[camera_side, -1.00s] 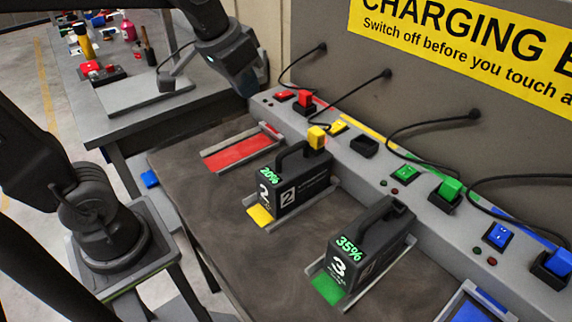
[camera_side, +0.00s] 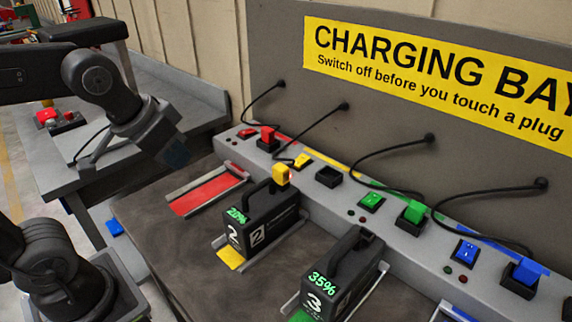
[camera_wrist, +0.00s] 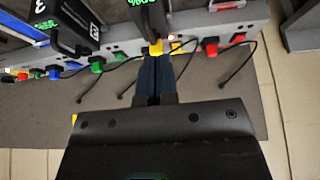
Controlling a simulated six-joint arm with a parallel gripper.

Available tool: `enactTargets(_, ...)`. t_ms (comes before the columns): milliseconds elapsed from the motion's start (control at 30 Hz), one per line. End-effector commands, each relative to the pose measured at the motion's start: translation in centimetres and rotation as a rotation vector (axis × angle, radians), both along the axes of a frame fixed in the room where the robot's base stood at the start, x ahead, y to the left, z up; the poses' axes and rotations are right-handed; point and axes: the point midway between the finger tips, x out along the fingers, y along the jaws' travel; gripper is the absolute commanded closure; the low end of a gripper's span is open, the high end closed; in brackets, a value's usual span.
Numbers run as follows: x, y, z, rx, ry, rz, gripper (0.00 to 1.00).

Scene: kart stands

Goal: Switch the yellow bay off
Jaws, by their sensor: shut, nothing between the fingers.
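The yellow switch (camera_side: 303,160) sits on the grey rail, left of an empty black socket (camera_side: 329,177) in the side view. The yellow plug (camera_side: 281,175) is on top of battery 2 (camera_side: 262,222), which reads 20% and stands in the yellow-marked slot. My gripper (camera_side: 176,154) hangs above and left of the red slot, clear of the rail. In the wrist view its fingers (camera_wrist: 155,75) are together and empty, with the yellow plug (camera_wrist: 156,47) beyond their tips in the picture.
The red plug (camera_side: 268,138) and its switch are left along the rail; the green switch (camera_side: 371,201), green plug (camera_side: 414,211) and blue switch (camera_side: 466,251) are right. Battery 3 (camera_side: 345,275) stands in the green slot. Black cables arch from the back panel. The red slot (camera_side: 207,193) is empty.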

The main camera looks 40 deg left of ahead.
Motion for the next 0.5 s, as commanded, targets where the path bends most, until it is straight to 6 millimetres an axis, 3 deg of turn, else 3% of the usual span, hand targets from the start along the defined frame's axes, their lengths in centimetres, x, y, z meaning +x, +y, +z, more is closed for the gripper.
enactTargets(233, 8.1, 0.4, 2.6, 0.001, 0.042, 0.002, 1.00)
enactTargets(500, 17.4, 1.0, 2.6, 0.002, 0.083, 0.001, 1.00)
